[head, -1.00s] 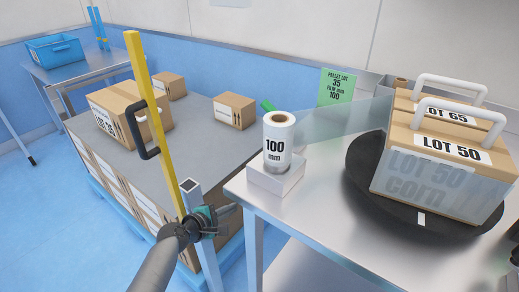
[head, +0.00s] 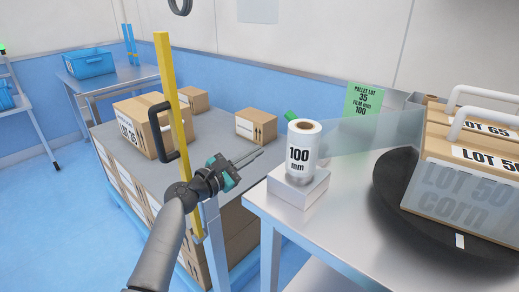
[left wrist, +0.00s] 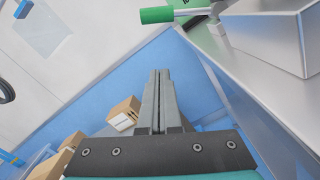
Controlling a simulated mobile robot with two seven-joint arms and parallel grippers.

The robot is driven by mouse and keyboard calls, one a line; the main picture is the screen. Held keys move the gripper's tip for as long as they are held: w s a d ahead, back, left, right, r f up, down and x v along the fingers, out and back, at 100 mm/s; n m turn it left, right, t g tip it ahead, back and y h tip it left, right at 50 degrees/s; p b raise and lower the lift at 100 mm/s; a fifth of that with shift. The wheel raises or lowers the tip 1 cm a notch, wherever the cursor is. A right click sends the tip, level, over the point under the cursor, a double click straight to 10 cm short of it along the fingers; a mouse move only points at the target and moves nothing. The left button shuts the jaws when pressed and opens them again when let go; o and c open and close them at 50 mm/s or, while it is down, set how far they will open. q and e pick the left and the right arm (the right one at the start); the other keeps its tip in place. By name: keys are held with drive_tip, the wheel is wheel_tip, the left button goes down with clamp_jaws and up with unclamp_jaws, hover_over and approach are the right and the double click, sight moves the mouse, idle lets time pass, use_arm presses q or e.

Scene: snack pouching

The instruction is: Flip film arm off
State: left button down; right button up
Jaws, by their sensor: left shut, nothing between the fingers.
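A green-tipped lever (head: 291,116) shows behind the film roll (head: 302,145), which is marked 100 mm and stands on a pale block (head: 298,188) at the table corner. In the left wrist view the lever's green grip (left wrist: 157,14) sits on a metal rod at the top, beyond my fingertips and apart from them. Clear film (head: 365,133) runs from the roll to the LOT 50 box (head: 455,195). My left gripper (head: 260,152) is shut and empty, left of the roll and pointing toward it; its closed fingers (left wrist: 160,72) fill the middle of the wrist view. My right gripper is out of view.
A yellow post (head: 168,80) with a black handle (head: 158,133) stands beside my left arm. Boxes, including a small carton (head: 257,125), sit on the grey-topped pallet stack behind. The steel table (head: 335,220) and black turntable (head: 395,190) lie to the right.

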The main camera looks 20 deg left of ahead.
use_arm(q)
drive_tip(key=w+d+r+b, duration=0.1)
drive_tip(key=w+d+r, duration=0.2)
drive_tip(key=w+d, duration=0.2)
drive_tip(key=shift+w+r, duration=0.35)
drive_tip(key=shift+w, duration=1.05)
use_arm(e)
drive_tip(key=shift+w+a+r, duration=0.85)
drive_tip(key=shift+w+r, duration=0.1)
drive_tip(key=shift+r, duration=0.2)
use_arm(q)
drive_tip(key=shift+d, duration=0.1)
drive_tip(key=shift+r, duration=0.1)
drive_tip(key=shift+d+r+m, duration=0.1)
drive_tip(key=shift+r+m, duration=0.15)
drive_tip(key=shift+m, duration=0.25)
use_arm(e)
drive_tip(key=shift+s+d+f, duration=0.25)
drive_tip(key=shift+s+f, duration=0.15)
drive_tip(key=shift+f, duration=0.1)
